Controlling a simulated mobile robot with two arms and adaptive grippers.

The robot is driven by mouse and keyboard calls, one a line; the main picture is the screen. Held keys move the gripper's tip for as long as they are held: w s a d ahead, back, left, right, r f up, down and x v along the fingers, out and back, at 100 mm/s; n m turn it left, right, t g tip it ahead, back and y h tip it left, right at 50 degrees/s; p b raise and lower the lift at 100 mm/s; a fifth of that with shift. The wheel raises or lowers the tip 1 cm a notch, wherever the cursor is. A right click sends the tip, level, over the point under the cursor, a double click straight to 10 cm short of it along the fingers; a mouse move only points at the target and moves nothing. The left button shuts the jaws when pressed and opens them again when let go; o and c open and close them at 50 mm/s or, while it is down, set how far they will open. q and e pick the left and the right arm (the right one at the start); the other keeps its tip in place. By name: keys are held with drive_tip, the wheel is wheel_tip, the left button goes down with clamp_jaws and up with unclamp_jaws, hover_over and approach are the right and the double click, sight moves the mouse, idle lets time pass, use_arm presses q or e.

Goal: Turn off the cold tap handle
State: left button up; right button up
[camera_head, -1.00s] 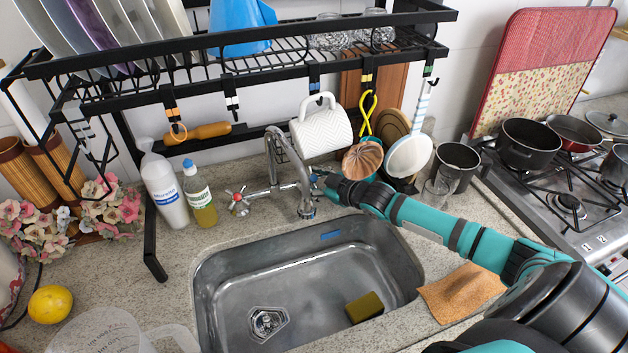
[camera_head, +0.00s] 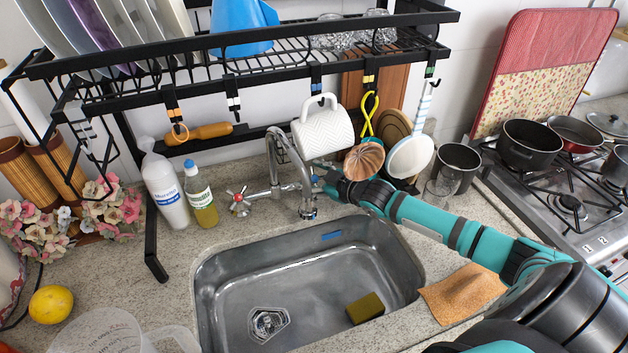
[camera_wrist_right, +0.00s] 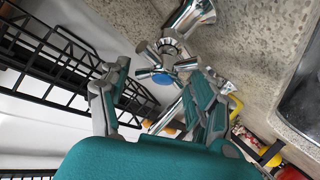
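The chrome tap (camera_head: 277,170) stands behind the sink. Its cold handle, a chrome cross with a blue cap (camera_wrist_right: 162,78), shows in the right wrist view between the fingers of my right gripper (camera_wrist_right: 158,72). Those fingers are open, one on each side of the handle; I cannot tell whether either touches it. In the head view my right gripper (camera_head: 326,180) is at the tap's right side and mostly hides the cold handle. The hot handle with a red cap (camera_head: 239,204) is at the tap's left side. My left gripper is not in view.
The black rack (camera_head: 240,88) spans above, with a white mug (camera_head: 323,128) and a copper-coloured utensil (camera_head: 364,160) hanging close to my right gripper. The steel sink (camera_head: 225,262) holds a sponge (camera_head: 365,308). Bottles (camera_head: 200,196) stand left of the tap.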

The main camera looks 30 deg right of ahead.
drive_tip(key=shift+o, duration=0.9)
drive_tip(key=shift+s+f, duration=0.1)
drive_tip(key=shift+f, duration=0.15)
drive_tip(key=shift+s+f, duration=0.1)
drive_tip(key=shift+s, duration=0.1)
drive_tip(key=shift+s+d, duration=0.15)
drive_tip(key=shift+s, duration=0.2)
drive_tip(key=v, duration=1.1)
drive_tip(key=shift+r, duration=0.35)
